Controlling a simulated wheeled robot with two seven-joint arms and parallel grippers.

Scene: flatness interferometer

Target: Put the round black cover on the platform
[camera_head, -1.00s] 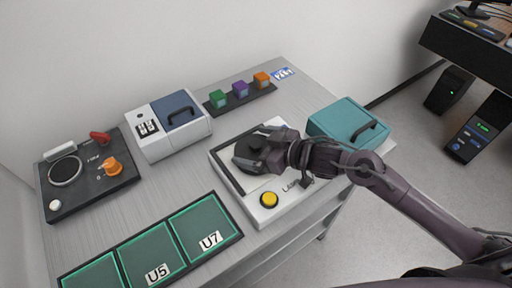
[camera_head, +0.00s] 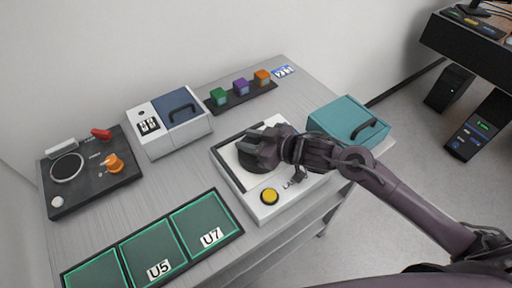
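The white instrument (camera_head: 252,199) with a yellow button stands near the right front of the bench. Its top has a pale flat platform (camera_head: 231,159) with a dark edge on its left. The round black cover (camera_head: 251,145) is over this platform, partly hidden by my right gripper (camera_head: 261,152). The gripper comes in from the right with its fingers at the cover. Dark fingers against the dark cover hide whether they are closed on it and whether the cover touches the platform. My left gripper is not in view.
A teal box (camera_head: 340,118) with a black handle stands right of the instrument. A white box with a blue lid (camera_head: 178,107), a dark control panel (camera_head: 91,174) and a strip of coloured cubes (camera_head: 241,87) stand behind and left. Green-edged trays (camera_head: 204,222) lie in front.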

